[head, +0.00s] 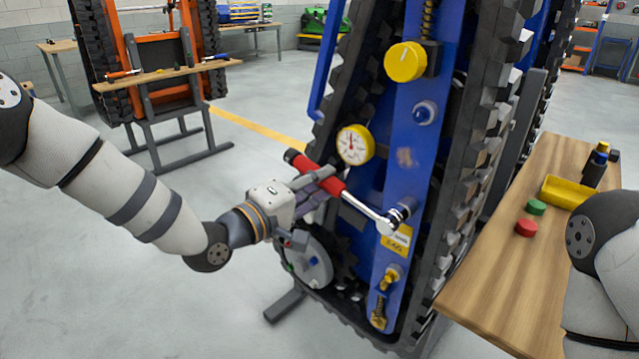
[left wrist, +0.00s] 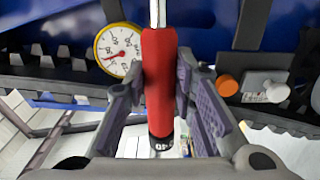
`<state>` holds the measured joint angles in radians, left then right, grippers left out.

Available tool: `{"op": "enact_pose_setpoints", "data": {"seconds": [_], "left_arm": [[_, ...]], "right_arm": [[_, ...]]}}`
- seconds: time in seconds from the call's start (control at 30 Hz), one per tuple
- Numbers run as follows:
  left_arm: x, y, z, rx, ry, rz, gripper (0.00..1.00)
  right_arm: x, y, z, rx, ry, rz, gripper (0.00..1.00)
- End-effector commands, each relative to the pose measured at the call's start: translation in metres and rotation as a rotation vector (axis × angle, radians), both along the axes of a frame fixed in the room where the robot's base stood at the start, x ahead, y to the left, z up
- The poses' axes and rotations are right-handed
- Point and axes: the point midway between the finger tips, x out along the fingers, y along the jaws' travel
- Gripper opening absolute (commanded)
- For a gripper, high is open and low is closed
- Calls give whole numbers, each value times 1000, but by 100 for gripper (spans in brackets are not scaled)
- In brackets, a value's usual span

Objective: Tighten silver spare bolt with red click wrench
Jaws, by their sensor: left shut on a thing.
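The red click wrench (head: 333,187) has a red handle and a silver shaft. My left gripper (head: 322,180) is shut on the handle, which also shows between the fingers in the left wrist view (left wrist: 159,85). The shaft slopes down to the right, and its head meets the silver bolt (head: 405,205) on the blue side plate (head: 403,158) of the tracked carrier. The head partly covers the bolt, so I cannot tell how fully it is seated. A yellow label (head: 396,240) is just below. My right gripper is out of view.
A yellow-rimmed gauge (head: 355,144) and a yellow knob (head: 405,62) stick out above the wrench. Brass-coloured fittings (head: 389,279) are below. Black track (head: 478,170) flanks the plate. A wooden table (head: 510,270) at right bears red and green caps and a yellow tray.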

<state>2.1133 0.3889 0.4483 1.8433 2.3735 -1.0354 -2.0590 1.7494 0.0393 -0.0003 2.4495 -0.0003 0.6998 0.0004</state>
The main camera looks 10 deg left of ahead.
Motion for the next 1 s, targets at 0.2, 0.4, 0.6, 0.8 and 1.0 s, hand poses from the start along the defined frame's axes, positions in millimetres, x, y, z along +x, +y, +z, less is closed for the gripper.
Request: {"op": "enact_pose_setpoints", "data": {"seconds": [0.2,0.4,0.6,0.8,1.0], "left_arm": [[2,1,-9,-69,41,0,0],[2,2,-17,-112,75,1,0],[2,2,-26,-166,115,0,0],[2,2,-38,-227,162,1,0],[2,2,-43,-265,188,1,0]], "right_arm": [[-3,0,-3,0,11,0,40],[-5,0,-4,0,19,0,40],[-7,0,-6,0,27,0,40],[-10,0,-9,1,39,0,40],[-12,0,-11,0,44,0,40]]}}
